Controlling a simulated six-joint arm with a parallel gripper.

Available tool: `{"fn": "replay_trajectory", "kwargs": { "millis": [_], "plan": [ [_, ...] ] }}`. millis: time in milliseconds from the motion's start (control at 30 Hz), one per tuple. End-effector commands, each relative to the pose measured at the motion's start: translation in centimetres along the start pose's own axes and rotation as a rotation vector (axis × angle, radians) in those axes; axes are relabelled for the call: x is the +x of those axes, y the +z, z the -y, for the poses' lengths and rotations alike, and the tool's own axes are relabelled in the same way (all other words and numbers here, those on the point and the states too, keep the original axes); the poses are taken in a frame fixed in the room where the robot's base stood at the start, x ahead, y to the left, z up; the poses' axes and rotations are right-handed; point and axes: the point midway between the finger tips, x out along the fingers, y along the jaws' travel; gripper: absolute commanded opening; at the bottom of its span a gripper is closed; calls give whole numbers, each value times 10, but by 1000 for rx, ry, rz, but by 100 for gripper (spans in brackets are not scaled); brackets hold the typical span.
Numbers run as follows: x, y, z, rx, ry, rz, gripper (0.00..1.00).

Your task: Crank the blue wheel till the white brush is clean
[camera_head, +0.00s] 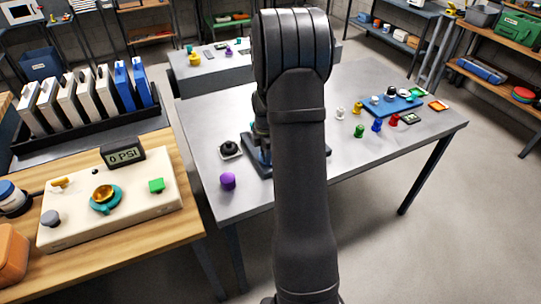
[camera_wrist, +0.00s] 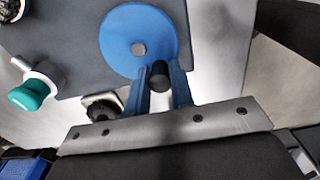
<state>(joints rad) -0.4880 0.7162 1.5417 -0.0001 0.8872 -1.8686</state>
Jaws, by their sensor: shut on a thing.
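The blue wheel (camera_wrist: 133,22) shows in the wrist view as a flat disc with a grey hub at its centre, over a dark grey plate (camera_wrist: 75,60). My gripper (camera_wrist: 162,84) has its two blue fingers on either side of the wheel's black crank knob (camera_wrist: 158,75), near the rim, and is shut on it. In the head view my arm hides the wheel and most of the gripper; part of a dark base (camera_head: 257,165) shows beside the arm.
A white piece with a teal end (camera_wrist: 28,93) stands left of the plate in the wrist view. A purple knob (camera_head: 228,181) and a black round part (camera_head: 230,149) sit on the grey table (camera_head: 205,125). Several coloured pieces and a blue tray (camera_head: 390,108) lie right.

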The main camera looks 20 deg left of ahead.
Motion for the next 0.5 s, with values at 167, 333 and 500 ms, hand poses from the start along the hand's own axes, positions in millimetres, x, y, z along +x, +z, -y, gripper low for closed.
{"fn": "replay_trajectory", "kwargs": {
  "millis": [167,333,500],
  "plan": [
    [-2,3,2,1,6,3,9],
    [-3,4,2,1,7,3,9],
    [-4,11,7,2,8,3,9]
  ]
}}
